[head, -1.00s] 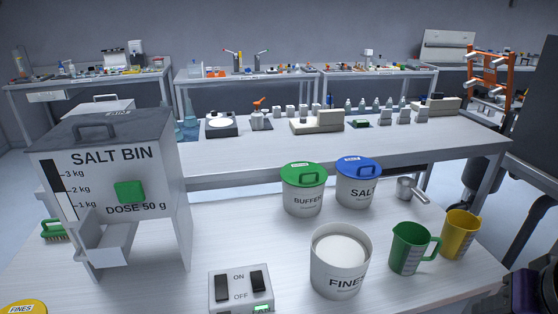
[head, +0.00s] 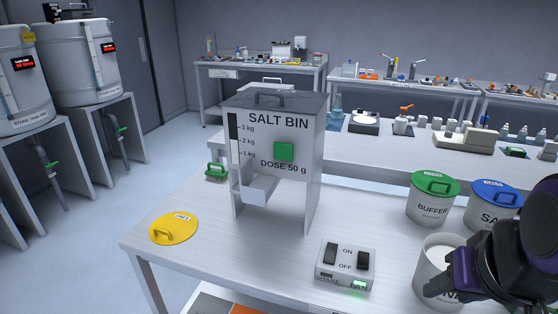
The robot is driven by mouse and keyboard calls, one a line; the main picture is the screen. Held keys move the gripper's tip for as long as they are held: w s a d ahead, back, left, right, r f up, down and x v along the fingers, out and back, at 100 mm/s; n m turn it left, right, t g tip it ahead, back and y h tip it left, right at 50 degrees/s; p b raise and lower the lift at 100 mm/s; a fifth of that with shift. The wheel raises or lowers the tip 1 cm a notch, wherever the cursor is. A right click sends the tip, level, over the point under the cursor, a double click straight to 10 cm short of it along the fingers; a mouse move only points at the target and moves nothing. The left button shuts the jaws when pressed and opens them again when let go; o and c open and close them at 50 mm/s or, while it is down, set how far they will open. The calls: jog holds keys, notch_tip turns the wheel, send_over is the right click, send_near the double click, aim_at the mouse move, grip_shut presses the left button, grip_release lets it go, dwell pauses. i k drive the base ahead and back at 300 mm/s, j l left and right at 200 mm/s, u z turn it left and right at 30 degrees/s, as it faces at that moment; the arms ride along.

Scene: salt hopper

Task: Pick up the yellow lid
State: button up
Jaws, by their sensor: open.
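The yellow lid (head: 174,229) lies flat near the left edge of the white table (head: 200,268), its handle upward and a small label on its top. My gripper (head: 437,287) is at the lower right of the head view, dark with a purple arm behind it. It is in front of the white FINES bucket (head: 440,248), which stands uncovered with white contents and is partly hidden by it. The gripper is far to the right of the lid and holds nothing that I can see.
The salt bin (head: 276,130) stands behind and right of the lid, with a green brush (head: 216,172) beside it. A switch box (head: 345,267) sits between lid and gripper. The green-lidded BUFFER bucket (head: 432,200) and blue-lidded SALT bucket (head: 491,206) stand at right. Table around the lid is clear.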

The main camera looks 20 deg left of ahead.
aim_at(173, 228)
jog(key=u, duration=1.65)
jog(key=i+j+z, duration=0.3)
jog(key=i+j, duration=0.2)
jog(key=j, duration=0.15)
jog(key=i+j+z, duration=0.2)
jog(key=j, duration=0.15)
jog(key=i+j+z, duration=0.15)
jog(key=j, duration=0.25)
